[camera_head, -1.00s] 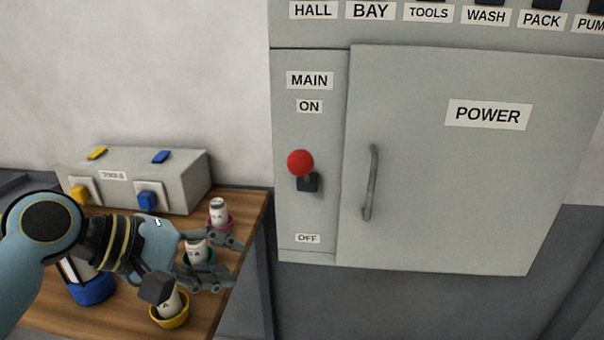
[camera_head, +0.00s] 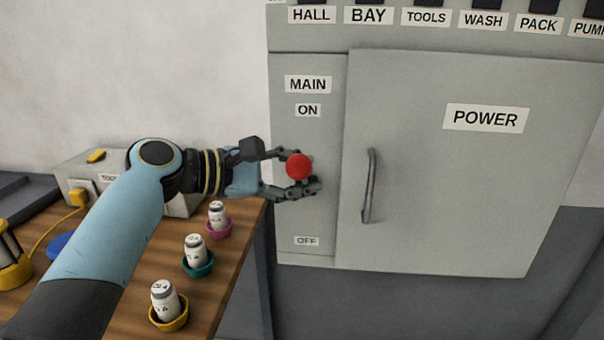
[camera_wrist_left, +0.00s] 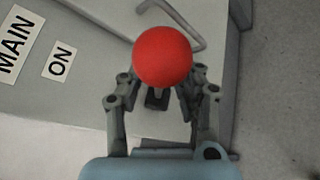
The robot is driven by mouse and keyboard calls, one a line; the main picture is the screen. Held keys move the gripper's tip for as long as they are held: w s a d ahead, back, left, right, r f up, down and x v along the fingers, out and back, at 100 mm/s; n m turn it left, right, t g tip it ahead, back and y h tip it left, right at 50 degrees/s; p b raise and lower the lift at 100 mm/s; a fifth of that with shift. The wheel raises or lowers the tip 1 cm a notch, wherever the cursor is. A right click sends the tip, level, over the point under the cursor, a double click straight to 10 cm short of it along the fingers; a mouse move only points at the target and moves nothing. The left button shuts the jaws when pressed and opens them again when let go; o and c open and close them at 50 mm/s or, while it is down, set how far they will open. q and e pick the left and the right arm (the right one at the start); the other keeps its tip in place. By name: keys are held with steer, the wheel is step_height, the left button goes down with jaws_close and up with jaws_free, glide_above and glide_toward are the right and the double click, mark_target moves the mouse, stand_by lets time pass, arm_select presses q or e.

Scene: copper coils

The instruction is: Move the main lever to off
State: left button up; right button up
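The main lever has a round red knob (camera_head: 299,166) on a dark base on the left strip of the grey cabinet. The knob stands between the ON label (camera_head: 308,110) and the OFF label (camera_head: 306,241), a little closer to ON. My left gripper (camera_head: 305,171) is open, with one finger above the knob and one below it. In the left wrist view the knob (camera_wrist_left: 162,57) shows large between the open fingers (camera_wrist_left: 160,90), and I cannot tell whether they touch it. The lever's base is partly hidden by the fingers. My right gripper is not in view.
The cabinet door (camera_head: 470,180) with its grey handle (camera_head: 370,187) is shut, right of the lever. Small labelled bottles stand in a pink cup (camera_head: 219,229), a teal cup (camera_head: 198,266) and a yellow cup (camera_head: 169,316) on the wooden table. A grey box (camera_head: 85,165) sits behind my arm.

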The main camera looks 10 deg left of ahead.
arm_select(q)
steer(key=shift+w+d+f, duration=0.1)
steer(key=shift+w+d, duration=0.05)
steer(key=shift+d, duration=0.1)
jaws_close()
stand_by(0.3)
